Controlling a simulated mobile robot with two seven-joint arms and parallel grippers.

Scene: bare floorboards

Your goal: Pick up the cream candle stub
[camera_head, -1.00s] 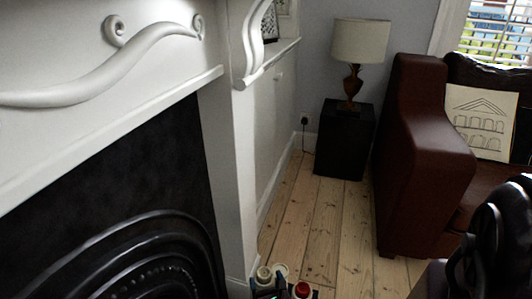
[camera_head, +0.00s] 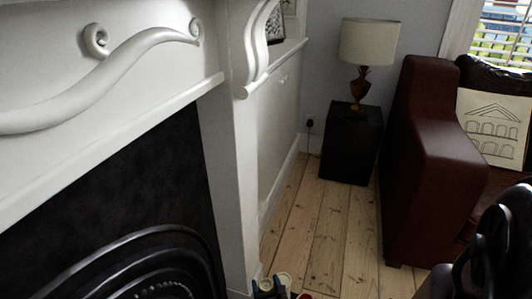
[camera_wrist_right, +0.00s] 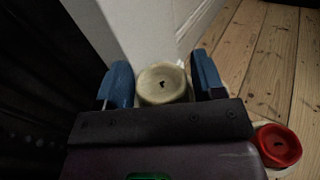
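The cream candle stub (camera_wrist_right: 162,84), round with a dark wick, stands between the two blue-tipped fingers of my right gripper (camera_wrist_right: 163,78) in the right wrist view. The fingers are apart, one on each side of it, with what looks like a thin gap; contact is not clear. In the head view my right gripper (camera_head: 270,291) shows only partly at the bottom edge, beside two pale round tops, one of them here (camera_head: 285,279). Which of these is the stub is hard to tell. My left gripper is not in view.
A red candle (camera_wrist_right: 277,146) stands close to the right of my right gripper. A white fireplace surround (camera_head: 236,180) rises at the left. A black side table (camera_head: 351,145) with a lamp and a brown sofa (camera_head: 425,180) stand farther back. Bare floorboards (camera_head: 325,225) lie between.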

